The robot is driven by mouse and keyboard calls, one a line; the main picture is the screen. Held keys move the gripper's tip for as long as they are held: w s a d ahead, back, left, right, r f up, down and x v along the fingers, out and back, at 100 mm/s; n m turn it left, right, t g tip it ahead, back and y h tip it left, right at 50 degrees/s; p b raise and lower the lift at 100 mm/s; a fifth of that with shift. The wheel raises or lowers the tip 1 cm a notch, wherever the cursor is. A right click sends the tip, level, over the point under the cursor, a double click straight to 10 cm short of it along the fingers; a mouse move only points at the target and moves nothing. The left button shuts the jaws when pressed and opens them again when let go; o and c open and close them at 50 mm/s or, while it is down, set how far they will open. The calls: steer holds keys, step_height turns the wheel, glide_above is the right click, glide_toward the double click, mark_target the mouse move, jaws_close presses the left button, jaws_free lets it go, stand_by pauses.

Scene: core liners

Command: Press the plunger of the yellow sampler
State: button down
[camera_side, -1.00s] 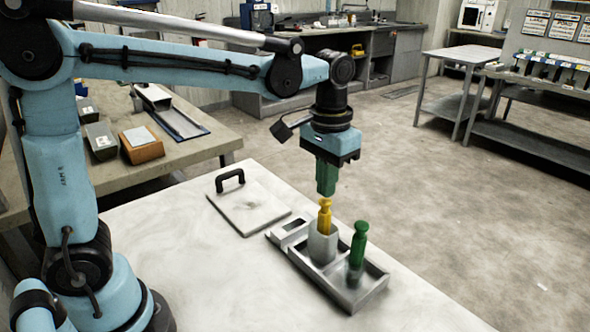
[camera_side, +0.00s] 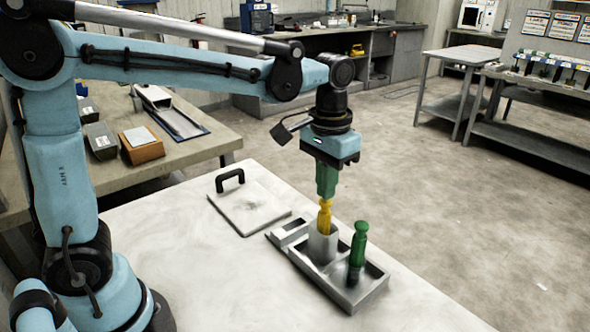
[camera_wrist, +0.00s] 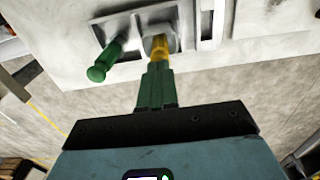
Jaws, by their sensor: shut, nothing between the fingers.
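The yellow sampler (camera_side: 324,217) stands upright in a pale grey block in the metal tray (camera_side: 366,297). My gripper (camera_side: 326,194) is shut, with its green fingers pointing down directly over the sampler. The fingertips appear to touch the top of the yellow plunger and hide it. In the wrist view my green fingers (camera_wrist: 156,72) cover part of the yellow sampler (camera_wrist: 160,48). Nothing shows between the fingers.
A green sampler (camera_side: 358,245) stands in the same tray, just right of the yellow one; it also shows in the wrist view (camera_wrist: 104,62). A flat plate with a black handle (camera_side: 247,209) lies left of the tray. The white table (camera_side: 190,265) in front is clear.

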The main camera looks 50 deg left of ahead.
steer(key=shift+f, duration=0.4)
steer(key=shift+f, duration=0.7)
stand_by(0.6)
steer(key=shift+r, duration=3.55)
steer(key=shift+s+a+f, duration=0.1)
steer(key=shift+s+a, duration=0.1)
steer(key=shift+s, duration=0.05)
steer(key=s+a+f+t, duration=0.5)
steer(key=s+f+t, duration=0.2)
steer(key=s, duration=0.1)
steer(key=shift+s+a, duration=0.3)
steer(key=shift+a, duration=0.05)
